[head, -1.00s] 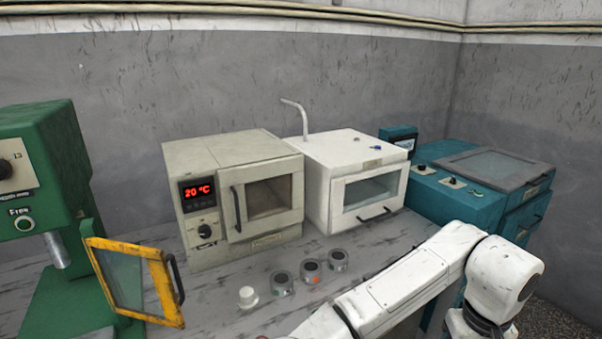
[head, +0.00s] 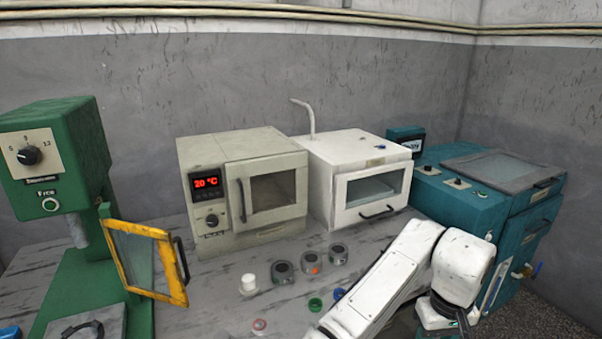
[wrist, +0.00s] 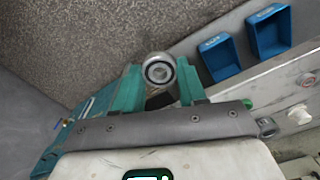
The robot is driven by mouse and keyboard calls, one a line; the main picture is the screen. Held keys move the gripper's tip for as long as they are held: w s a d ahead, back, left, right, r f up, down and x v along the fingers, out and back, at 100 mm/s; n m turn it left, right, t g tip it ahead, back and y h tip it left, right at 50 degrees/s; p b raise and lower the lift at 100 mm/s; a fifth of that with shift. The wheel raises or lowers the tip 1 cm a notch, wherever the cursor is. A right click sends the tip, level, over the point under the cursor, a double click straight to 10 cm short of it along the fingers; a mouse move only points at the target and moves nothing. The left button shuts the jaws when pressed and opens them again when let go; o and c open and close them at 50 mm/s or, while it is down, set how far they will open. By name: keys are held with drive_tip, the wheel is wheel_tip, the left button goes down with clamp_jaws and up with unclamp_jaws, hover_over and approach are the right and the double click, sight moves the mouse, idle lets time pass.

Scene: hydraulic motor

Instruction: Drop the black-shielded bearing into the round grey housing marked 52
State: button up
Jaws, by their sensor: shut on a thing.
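My gripper (wrist: 158,82), seen in the wrist view, is shut on a bearing (wrist: 159,68) between its two teal fingers. The bearing is a steel ring with a dark band and an open centre, held face towards the camera. Three round grey housings with dark tops stand in a slanting row on the bench in the head view: the left one (head: 283,273), the middle one (head: 311,263) with an orange spot, and the right one (head: 338,255). Their markings are too small to read, so I cannot tell which is 52.
A white round part (head: 248,285) stands left of the housings. Green (head: 315,304), blue (head: 339,294) and red (head: 259,326) small parts lie in front. The yellow-framed guard (head: 150,262) stands open at left. Ovens line the back. Two blue bins (wrist: 220,58) (wrist: 268,34) show in the wrist view.

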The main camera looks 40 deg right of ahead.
drive_tip(key=w+a+f+n, duration=0.3)
drive_tip(key=w+a+f, duration=0.1)
drive_tip(key=w+a, duration=0.5)
drive_tip(key=w+a+f+n, duration=0.35)
drive_tip(key=w+a, duration=0.35)
drive_tip(key=w, duration=0.3)
drive_tip(key=w+a+f+n, duration=0.1)
drive_tip(key=a+f, duration=0.4)
drive_tip(key=a, duration=0.5)
drive_tip(key=shift+w+a, duration=0.25)
drive_tip(key=shift+w, duration=0.2)
